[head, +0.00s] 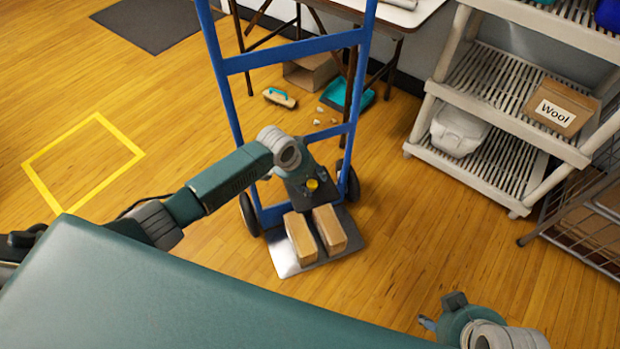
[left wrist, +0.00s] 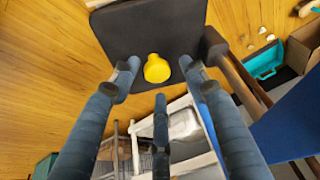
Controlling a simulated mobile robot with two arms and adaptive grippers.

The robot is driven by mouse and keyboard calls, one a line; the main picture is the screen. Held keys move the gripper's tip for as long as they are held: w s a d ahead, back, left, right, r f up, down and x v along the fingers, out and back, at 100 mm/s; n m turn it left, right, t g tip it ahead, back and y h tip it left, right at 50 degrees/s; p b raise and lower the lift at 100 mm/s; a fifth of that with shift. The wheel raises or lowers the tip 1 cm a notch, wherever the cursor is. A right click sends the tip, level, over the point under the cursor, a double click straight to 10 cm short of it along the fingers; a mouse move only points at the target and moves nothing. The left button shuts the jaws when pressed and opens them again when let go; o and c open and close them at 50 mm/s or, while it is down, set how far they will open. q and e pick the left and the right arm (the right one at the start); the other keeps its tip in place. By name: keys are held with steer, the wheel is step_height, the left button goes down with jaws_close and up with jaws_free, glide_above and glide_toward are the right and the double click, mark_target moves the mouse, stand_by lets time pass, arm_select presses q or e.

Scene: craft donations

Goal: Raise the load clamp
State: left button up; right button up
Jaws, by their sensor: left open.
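The load clamp (head: 322,199) is a dark plate on the blue hand truck (head: 293,54), just above and behind two tan blocks. Its yellow knob (head: 312,185) stands up from the plate. In the left wrist view the dark clamp plate (left wrist: 142,29) fills the top middle, and the yellow knob (left wrist: 157,69) shows between the fingertips. My left gripper (left wrist: 159,82) is open, with its fingers spread around the knob; I cannot tell whether they touch it. My right gripper (head: 440,312) is at the bottom right, away from the truck, and its opening is unclear.
Two tan blocks (head: 300,238) (head: 329,230) stand on the truck's metal toe plate (head: 285,263). White shelves (head: 485,150) with a Wool box (head: 559,107) stand right. A brush (head: 280,98) and teal dustpan (head: 346,95) lie behind. Floor left of the truck is clear.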

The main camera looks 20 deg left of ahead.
arm_select(q)
steer(key=v, duration=1.2)
